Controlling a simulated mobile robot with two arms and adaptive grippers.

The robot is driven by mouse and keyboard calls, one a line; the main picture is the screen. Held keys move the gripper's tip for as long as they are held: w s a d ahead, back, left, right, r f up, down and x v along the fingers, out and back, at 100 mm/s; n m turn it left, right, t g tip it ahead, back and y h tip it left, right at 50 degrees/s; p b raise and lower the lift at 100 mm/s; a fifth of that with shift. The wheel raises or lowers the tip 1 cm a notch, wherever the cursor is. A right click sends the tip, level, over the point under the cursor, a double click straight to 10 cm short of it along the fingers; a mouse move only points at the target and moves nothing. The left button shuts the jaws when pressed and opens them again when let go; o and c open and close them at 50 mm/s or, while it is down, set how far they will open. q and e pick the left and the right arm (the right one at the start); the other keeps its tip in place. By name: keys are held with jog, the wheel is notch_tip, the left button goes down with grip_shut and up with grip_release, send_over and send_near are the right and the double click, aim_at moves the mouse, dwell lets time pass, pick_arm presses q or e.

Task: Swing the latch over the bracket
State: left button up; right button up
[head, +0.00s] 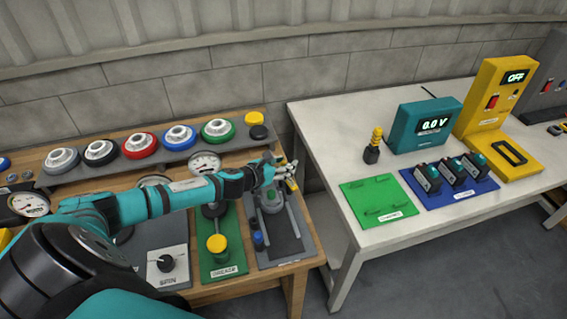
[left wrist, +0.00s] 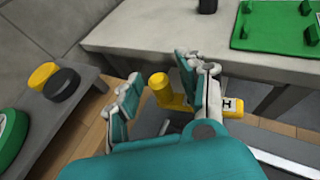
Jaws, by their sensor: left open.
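My left gripper (head: 286,172) reaches in from the left over the far end of a grey fixture (head: 287,243) at the wooden bench's right end. In the left wrist view the gripper (left wrist: 160,80) is open, its fingers apart. A yellow upright knob (left wrist: 159,86) stands between the fingers; I cannot tell if they touch it. A yellow bar (left wrist: 233,107) with a partly hidden label ending in "H" shows beyond the right finger; it looks like the latch. The gripper hides most of it in the head view. I cannot make out the bracket. My right gripper is not in view.
A green plate with a yellow knob (head: 217,243) and a dial panel (head: 167,262) lie left of the fixture. A raised shelf (head: 92,170) holds several coloured round parts. A white table (head: 330,150) with teal and yellow devices stands right, across a narrow gap.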

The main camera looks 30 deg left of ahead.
pick_arm(q)
grip_shut()
dwell(0.3)
